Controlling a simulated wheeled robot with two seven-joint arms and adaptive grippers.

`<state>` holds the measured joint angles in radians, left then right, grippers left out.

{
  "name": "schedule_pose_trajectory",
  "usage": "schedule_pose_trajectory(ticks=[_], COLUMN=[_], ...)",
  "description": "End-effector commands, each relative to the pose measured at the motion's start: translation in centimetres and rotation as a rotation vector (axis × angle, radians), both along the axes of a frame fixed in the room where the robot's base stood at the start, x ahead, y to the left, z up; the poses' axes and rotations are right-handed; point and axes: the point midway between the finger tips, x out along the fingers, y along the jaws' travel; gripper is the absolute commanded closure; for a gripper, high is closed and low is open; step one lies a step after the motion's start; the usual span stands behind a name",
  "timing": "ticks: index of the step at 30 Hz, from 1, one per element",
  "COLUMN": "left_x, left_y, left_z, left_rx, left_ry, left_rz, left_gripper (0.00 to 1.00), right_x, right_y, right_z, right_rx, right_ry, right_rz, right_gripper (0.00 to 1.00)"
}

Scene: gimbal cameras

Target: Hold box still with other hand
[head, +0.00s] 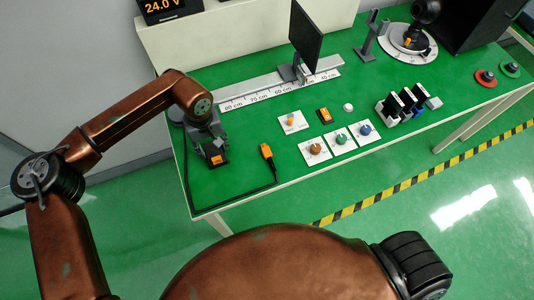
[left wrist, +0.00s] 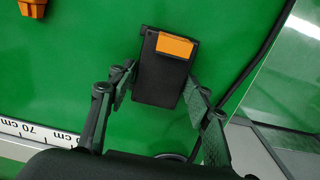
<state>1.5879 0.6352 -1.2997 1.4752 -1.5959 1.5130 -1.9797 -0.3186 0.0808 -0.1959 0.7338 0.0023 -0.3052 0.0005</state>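A black box (left wrist: 160,85) with an orange label lies on the green table top. In the head view the box (head: 217,163) is near the table's left end, partly hidden by my gripper. My left gripper (left wrist: 160,82) reaches down over it, one finger on each side. Both fingertips appear to touch the box's sides, though the contact is hard to make out. My left gripper (head: 214,151) shows at the end of the brown arm in the head view. My right gripper is out of view.
Beyond are square tiles with knobs (head: 341,140), a scaled rail (head: 262,92) and a black screen (head: 305,36). The table's front edge (head: 300,168) is close by; the strip between plug and edge is mostly clear.

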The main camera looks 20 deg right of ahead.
Motion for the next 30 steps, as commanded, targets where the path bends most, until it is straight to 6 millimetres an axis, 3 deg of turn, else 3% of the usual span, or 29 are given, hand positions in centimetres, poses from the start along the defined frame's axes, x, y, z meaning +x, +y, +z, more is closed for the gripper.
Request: schedule_pose_trajectory(ticks=[6,17,30], left_x=[0.0,0.0,0.1], left_y=[0.0,0.0,0.0], left_z=[0.0,0.7,9.0], left_rx=[0.0,0.0,-0.001], left_ry=[0.0,-0.001,-0.003], left_rz=[0.0,0.0,0.0], left_gripper=[0.38,0.38,0.38], right_x=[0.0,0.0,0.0], right_y=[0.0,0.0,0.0], right_z=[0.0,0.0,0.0], right_rx=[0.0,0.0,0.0], right_ry=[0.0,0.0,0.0], right_rz=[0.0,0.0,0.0], right_gripper=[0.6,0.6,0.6])
